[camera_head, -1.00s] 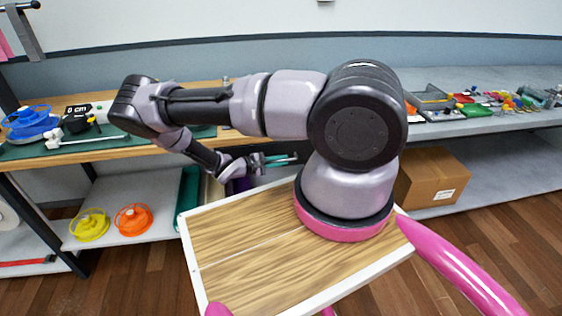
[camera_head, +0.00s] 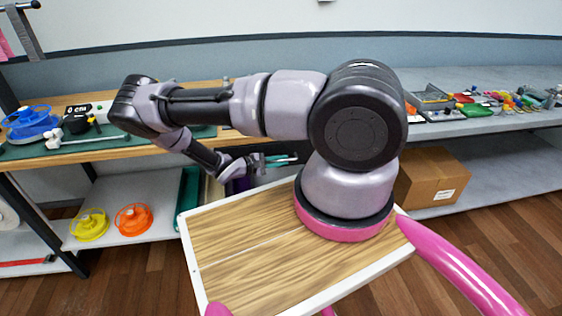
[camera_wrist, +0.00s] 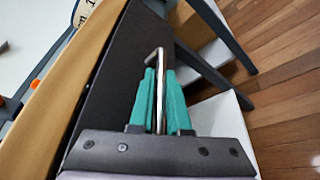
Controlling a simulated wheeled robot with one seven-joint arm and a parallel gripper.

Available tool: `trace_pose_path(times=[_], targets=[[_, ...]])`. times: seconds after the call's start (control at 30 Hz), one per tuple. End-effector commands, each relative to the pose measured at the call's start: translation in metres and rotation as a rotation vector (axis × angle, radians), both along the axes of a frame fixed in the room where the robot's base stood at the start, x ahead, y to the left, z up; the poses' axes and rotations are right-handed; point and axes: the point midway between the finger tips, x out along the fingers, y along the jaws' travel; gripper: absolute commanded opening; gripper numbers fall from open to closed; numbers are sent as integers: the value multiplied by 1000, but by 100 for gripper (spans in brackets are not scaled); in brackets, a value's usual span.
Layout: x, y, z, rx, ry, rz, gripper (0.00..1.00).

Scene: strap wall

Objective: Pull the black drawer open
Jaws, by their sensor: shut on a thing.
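The black drawer (camera_wrist: 115,75) shows in the wrist view as a dark flat front just beside the wooden table edge. Its thin metal bar handle (camera_wrist: 159,57) stands out from the front. My gripper (camera_wrist: 160,76) has its teal fingers on either side of the handle, shut on it. In the head view my gripper (camera_head: 281,160) is small, below the level of the wooden worktop. The drawer cannot be made out clearly there, being largely hidden behind my arm and the bench, so how far it stands open cannot be told.
The wooden worktop (camera_head: 215,88) carries a blue spool (camera_head: 30,122) and tools. A yellow spool (camera_head: 90,225) and an orange spool (camera_head: 133,219) lie on the lower shelf. A cardboard box (camera_head: 432,178) stands at right under the grey shelf. Wooden floor shows in the wrist view.

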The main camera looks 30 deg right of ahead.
Motion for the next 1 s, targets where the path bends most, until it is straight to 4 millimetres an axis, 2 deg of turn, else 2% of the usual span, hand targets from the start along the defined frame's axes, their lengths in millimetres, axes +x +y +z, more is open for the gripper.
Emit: trace_pose_path(times=[0.27,0.47,0.67,1.0], targets=[[0,1,0,1,0,0,0],[-13,5,0,0,1,1,0],[-48,15,0,-1,3,4,0],[-136,40,0,0,3,5,0]])
